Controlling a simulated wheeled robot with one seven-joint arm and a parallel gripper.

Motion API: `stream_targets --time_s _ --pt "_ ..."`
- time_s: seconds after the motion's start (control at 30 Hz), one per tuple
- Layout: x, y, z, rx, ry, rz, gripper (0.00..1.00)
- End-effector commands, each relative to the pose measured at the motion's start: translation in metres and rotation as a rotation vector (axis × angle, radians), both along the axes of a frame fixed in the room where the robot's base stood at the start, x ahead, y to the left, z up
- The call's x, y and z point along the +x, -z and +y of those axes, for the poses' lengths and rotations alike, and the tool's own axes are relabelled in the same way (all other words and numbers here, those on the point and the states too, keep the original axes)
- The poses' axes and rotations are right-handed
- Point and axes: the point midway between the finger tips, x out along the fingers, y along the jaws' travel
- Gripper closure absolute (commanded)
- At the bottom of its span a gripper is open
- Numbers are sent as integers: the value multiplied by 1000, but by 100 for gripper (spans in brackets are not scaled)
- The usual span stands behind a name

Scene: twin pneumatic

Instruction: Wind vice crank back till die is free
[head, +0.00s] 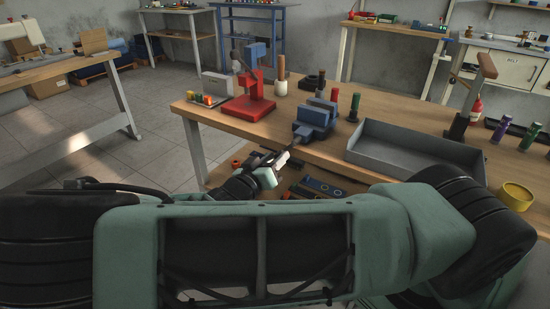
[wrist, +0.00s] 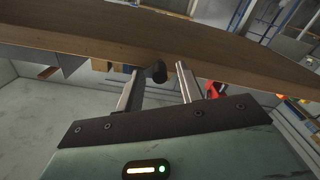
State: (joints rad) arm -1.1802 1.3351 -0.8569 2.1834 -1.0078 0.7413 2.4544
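The blue vice (head: 312,124) stands at the front edge of the wooden workbench (head: 375,104). My gripper (head: 284,158) is just below and left of it, in front of the bench edge. In the wrist view my gripper (wrist: 160,78) has its two fingers apart. A dark round-ended knob (wrist: 159,72), apparently the end of the vice crank, shows in the gap between the fingertips. A gap shows on both sides of it, so it does not look gripped. I cannot make out the die or whether the jaws hold it.
A red press (head: 250,95) stands left of the vice, and a grey open tray (head: 415,150) lies to its right. Several coloured bottles (head: 515,135) stand further right. A lower shelf with parts (head: 320,188) is under the bench. Floor at left is clear.

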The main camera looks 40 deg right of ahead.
Motion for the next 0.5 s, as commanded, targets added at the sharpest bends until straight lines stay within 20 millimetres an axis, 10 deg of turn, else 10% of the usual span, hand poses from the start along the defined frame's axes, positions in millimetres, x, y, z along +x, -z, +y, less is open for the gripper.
stream_targets --time_s 0.37,0.5 --pt "2 0 -6 0 0 0 63" --pt "2 0 -6 0 0 0 99"
